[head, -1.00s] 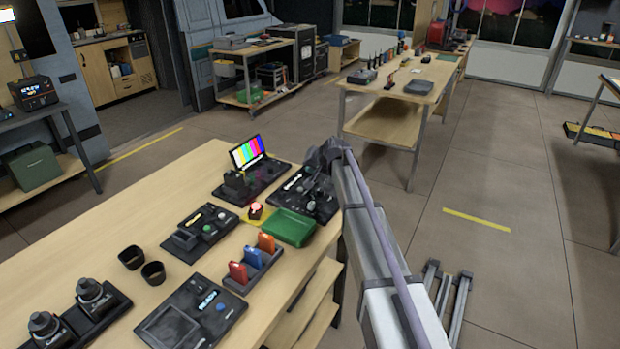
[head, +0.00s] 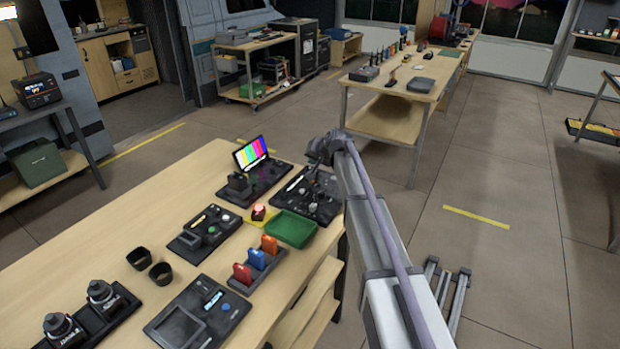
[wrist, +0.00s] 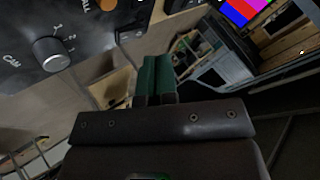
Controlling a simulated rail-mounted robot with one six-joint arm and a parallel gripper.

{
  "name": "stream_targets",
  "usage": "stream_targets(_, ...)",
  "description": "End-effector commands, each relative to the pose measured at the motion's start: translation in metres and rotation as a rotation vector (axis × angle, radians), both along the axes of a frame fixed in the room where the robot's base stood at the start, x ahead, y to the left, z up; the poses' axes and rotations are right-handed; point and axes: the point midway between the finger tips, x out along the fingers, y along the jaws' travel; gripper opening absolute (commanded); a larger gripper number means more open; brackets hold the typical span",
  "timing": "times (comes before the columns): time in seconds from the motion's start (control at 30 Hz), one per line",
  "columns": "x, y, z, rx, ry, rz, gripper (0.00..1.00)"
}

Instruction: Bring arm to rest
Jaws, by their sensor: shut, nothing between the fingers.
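My arm (head: 372,225) reaches forward from the bottom right of the head view, along the right side of the near workbench (head: 100,222). Its far end lies near the back right corner of the bench, beside the dark control panel there. The fingers of my gripper are hard to make out in the head view. In the wrist view, my gripper (wrist: 158,75) shows two green fingers side by side, shut with nothing between them. A dark panel with a CAM knob (wrist: 50,52) fills the upper left of that view, apart from the fingers.
The bench holds a colour-bar monitor (head: 251,153), a green tray (head: 291,229), a rack of coloured cards (head: 257,262), two dark cups (head: 139,258) and a flat black panel (head: 198,312). A second bench (head: 400,88) stands behind. The floor at right is mostly clear.

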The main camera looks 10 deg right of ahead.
Motion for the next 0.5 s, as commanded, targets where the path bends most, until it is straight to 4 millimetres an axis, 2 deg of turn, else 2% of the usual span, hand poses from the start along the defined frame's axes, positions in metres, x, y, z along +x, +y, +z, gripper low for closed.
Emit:
stream_targets(0.07, -0.007, 0.001, -0.005, -0.015, 0.034, 0.026, 0.00)
stream_targets(0.17, -0.057, 0.001, -0.019, -0.082, 0.141, 0.089, 0.00)
stream_targets(0.27, -0.146, 0.002, -0.034, -0.179, 0.282, 0.164, 0.00)
stream_targets(0.3, -0.187, 0.003, -0.039, -0.220, 0.344, 0.193, 0.00)
stream_targets(0.37, -0.249, 0.003, -0.045, -0.282, 0.435, 0.234, 0.00)
stream_targets(0.4, -0.289, 0.002, -0.048, -0.320, 0.491, 0.257, 0.00)
stream_targets(0.5, -0.372, 0.000, -0.051, -0.397, 0.602, 0.293, 0.00)
